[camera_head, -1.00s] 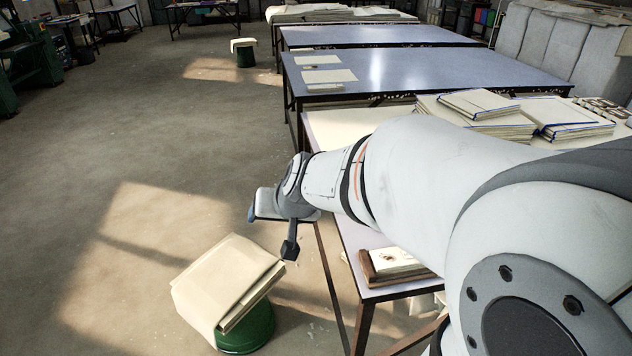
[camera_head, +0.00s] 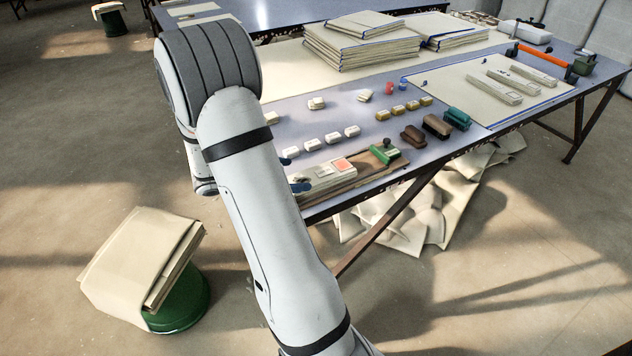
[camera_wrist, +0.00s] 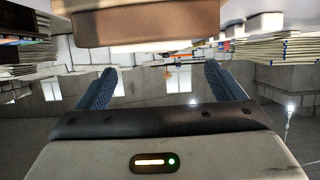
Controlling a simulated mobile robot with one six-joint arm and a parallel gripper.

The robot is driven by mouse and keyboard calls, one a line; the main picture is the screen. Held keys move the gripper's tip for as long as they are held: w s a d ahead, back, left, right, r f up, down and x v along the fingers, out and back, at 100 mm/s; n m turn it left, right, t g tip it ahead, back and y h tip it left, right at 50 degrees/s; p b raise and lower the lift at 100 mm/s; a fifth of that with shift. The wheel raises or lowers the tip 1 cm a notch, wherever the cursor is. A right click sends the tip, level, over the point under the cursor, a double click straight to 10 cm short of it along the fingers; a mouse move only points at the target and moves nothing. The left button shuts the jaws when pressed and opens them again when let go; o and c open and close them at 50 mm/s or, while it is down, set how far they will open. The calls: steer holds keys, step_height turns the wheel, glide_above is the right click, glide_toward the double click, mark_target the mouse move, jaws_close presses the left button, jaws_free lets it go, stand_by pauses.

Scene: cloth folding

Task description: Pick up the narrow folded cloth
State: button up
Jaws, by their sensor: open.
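My gripper (camera_head: 296,170) is at the table's near left edge, mostly hidden behind my arm. Its blue fingers are apart and empty, and also show in the wrist view (camera_wrist: 160,85). A pale, narrow folded stack (camera_head: 325,178) with a reddish patch on top lies on a brown board beside the fingers; I cannot tell whether they touch. Three long, narrow pale pieces (camera_head: 490,87) lie side by side on a white sheet at the table's right; I cannot tell which piece is the narrow folded cloth. A brown and beige block (camera_wrist: 140,22) fills the top of the wrist view.
The table (camera_head: 290,115) holds small white pieces (camera_head: 332,138), brown brushes (camera_head: 412,136), a green-handled tool (camera_head: 385,152) and tall pale stacks (camera_head: 362,40). A cloth-draped green stool (camera_head: 178,305) stands at left. Crumpled cloth (camera_head: 430,215) lies under the table.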

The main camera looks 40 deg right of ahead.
mark_target(314, 174)
steer(key=b+x, duration=0.1)
steer(key=x, duration=0.5)
steer(key=shift+s+d+f, duration=0.2)
steer(key=shift+d+f, duration=0.05)
steer(key=shift+f, duration=0.05)
steer(key=shift+c, duration=0.6)
steer(key=c, duration=1)
